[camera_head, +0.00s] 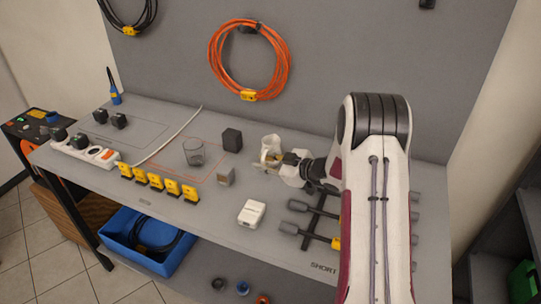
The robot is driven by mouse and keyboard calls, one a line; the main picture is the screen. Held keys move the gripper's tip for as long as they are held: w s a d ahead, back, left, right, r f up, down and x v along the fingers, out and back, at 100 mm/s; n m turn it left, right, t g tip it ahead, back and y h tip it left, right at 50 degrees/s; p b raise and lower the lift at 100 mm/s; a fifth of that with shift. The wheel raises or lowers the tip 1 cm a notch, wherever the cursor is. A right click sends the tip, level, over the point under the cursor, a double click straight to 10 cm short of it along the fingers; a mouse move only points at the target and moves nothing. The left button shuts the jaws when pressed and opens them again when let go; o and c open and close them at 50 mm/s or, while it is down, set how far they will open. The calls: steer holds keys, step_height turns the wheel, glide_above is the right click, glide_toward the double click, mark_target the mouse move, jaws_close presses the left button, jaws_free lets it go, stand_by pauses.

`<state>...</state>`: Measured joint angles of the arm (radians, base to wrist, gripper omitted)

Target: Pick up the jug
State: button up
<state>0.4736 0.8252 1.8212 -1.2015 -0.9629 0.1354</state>
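A small pale jug-like vessel (271,143) stands on the grey bench, right of the middle of the bench and near the back panel. My gripper (272,159) is right at it, coming from the right, and its fingers overlap the vessel's lower front part in the view. The fingers and the vessel are small and overlap, so I cannot tell whether the fingers are closed on it or only beside it. A clear glass container (194,153) stands farther left, inside an orange outline on the bench.
A black block (232,140), a small grey cube (226,177) and a white box (252,213) stand left of my gripper. Several yellow pieces (157,182) line the front edge. Dark tools (306,235) lie in front of my arm. Orange cable (213,60) hangs behind.

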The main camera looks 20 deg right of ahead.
stand_by(0.5)
jaws_close()
steer(key=shift+r, duration=0.25)
steer(key=shift+r, duration=4.7)
steer(key=shift+r, duration=0.1)
